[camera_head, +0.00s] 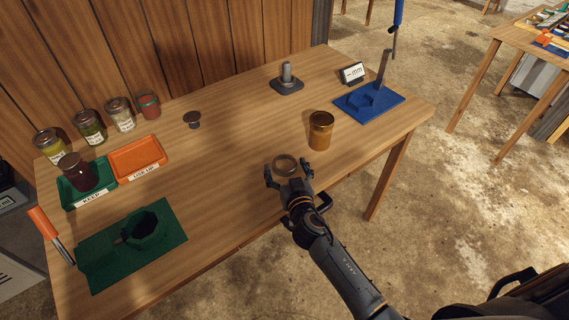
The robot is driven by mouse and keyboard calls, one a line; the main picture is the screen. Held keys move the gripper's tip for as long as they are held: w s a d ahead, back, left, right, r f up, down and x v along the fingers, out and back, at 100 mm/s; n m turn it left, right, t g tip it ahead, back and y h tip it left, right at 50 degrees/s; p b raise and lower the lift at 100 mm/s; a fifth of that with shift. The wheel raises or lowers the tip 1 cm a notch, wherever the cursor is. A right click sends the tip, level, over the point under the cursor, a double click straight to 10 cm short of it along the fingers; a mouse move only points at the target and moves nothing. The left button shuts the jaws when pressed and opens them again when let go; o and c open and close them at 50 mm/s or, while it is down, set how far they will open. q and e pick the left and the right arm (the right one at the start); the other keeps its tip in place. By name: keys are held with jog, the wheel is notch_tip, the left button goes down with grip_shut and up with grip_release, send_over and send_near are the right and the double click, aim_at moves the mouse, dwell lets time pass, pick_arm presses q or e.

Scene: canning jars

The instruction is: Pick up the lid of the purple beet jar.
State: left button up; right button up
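A dark purple jar (78,172), which looks like the beet jar, stands upright in the green KEEP tray (105,185) at left. Its top looks dark; I cannot tell whether that is a lid. A small dark round piece (192,117), lid-like, is on the table right of the orange tray. My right gripper (289,170) is at the table's front edge, its fingers spread on either side of a small round brownish piece (285,163). I cannot tell whether this is a lid, and the fingers do not look closed on it. My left gripper is out of view.
An amber jar (320,130) stands just right of my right gripper. Several jars line the back left beside the orange tray (138,158). A green fixture (95,262) is front left. A grey post (287,80) and blue fixture (390,104) are farther back. The table's middle is clear.

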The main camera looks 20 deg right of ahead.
jog(key=c, duration=0.4)
